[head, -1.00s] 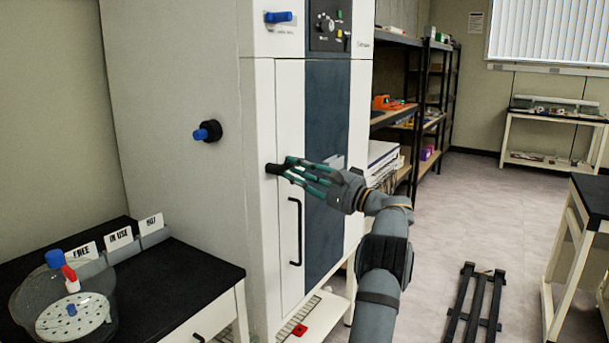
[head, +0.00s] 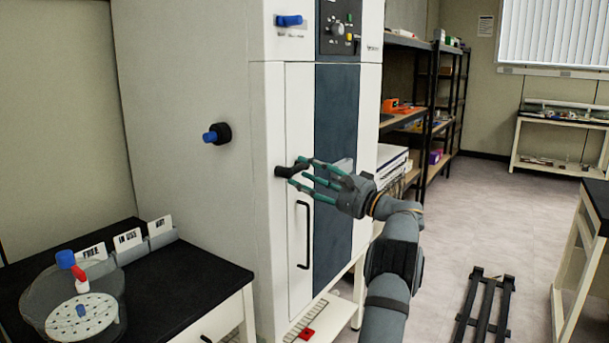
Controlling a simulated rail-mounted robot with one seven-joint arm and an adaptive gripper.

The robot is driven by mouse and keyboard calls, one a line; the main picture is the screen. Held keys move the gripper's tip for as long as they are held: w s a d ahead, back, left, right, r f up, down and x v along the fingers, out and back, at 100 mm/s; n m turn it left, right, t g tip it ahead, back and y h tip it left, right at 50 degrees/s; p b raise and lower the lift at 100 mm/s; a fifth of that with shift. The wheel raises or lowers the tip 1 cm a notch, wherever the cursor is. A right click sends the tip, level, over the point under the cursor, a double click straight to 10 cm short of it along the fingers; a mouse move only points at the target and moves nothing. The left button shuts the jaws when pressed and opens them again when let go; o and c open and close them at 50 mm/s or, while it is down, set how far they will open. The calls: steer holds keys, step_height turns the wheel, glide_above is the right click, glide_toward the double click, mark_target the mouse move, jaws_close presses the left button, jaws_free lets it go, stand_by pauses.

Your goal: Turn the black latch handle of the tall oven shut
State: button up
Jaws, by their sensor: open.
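The tall oven (head: 298,120) is a white cabinet with a dark blue-grey door panel. Its short black latch handle (head: 287,171) sticks out at the door's left edge, about mid-height, and lies roughly level. My gripper (head: 297,173) is at the latch, with its teal fingers spread, one above and one below the latch's right end. The fingers partly cover the latch. I cannot tell whether they touch it. A black vertical bar handle (head: 304,235) is on the door below the latch.
A blue lever (head: 289,20) and a control panel (head: 338,28) are above the door. A black valve with a blue tip (head: 217,133) juts from the oven's side. A black-topped bench (head: 185,285) with a clear vessel (head: 75,310) stands at left.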

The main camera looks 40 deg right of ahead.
steer(key=v, duration=1.1)
steer(key=shift+s, duration=0.3)
steer(key=shift+d, duration=0.1)
steer(key=x, duration=1.2)
steer(key=shift+m+p, duration=0.3)
steer(key=shift+f, duration=0.1)
steer(key=shift+n+b, duration=0.4)
steer(key=shift+b, duration=0.1)
